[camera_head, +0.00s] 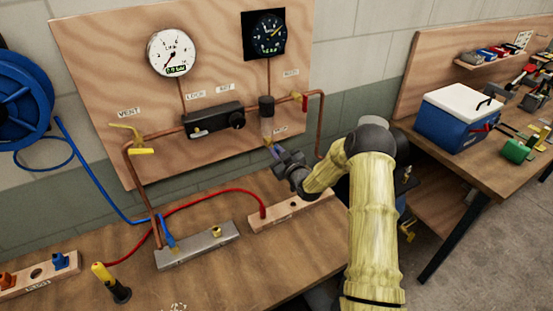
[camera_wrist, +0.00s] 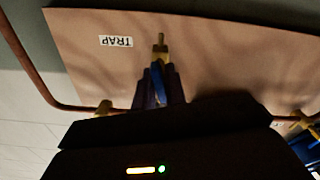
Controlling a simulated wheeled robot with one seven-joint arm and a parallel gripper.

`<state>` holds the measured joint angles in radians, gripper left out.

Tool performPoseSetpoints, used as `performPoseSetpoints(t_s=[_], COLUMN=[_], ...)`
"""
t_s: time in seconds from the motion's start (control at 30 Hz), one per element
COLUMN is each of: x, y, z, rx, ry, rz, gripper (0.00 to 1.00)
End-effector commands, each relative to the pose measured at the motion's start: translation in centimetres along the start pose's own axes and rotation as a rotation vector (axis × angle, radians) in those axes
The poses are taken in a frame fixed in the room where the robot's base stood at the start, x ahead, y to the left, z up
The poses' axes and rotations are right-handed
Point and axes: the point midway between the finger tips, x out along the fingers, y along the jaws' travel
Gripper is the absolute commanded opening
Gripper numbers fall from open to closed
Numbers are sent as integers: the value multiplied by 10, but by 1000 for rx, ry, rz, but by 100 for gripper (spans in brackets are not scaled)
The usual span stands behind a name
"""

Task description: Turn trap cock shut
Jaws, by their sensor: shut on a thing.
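The trap cock shows in the wrist view as a brass stem (camera_wrist: 160,47) with a blue handle (camera_wrist: 158,78) below it in the picture. My gripper (camera_wrist: 160,88) has its dark fingers on both sides of the blue handle and is shut on it. The TRAP label (camera_wrist: 116,41) is upside down beside the stem. In the head view my gripper (camera_head: 273,150) reaches up under the trap bowl (camera_head: 267,125), next to the TRAP label (camera_head: 281,130). There the cock is mostly hidden by my gripper, and its exact angle cannot be told.
A wooden panel (camera_head: 95,60) carries two round gauges, a black regulator (camera_head: 213,120), copper pipe, a yellow vent lever (camera_head: 128,135) and a red valve handle (camera_head: 304,101). On the bench below lie a grey manifold block (camera_head: 196,247) and a red hose (camera_head: 205,192).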

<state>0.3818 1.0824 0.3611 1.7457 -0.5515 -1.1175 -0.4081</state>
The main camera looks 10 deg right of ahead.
Motion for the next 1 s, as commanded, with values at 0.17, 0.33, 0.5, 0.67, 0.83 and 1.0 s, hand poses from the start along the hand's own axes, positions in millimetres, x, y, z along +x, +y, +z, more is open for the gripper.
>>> performPoseSetpoints(t_s=[0.17, 0.33, 0.5, 0.67, 0.83, 1.0], x=[1, 1, 1, 1, 1, 1], y=[-2, -1, 0, 0, 0, 0], z=[1, 0, -2, -3, -4, -4], rx=[139, 242, 302, 323, 326, 324], ry=[6, 6, 6, 6, 7, 7], rz=[-2, -2, -3, -3, -3, -3], gripper=[0, 0, 0, 0, 0, 14])
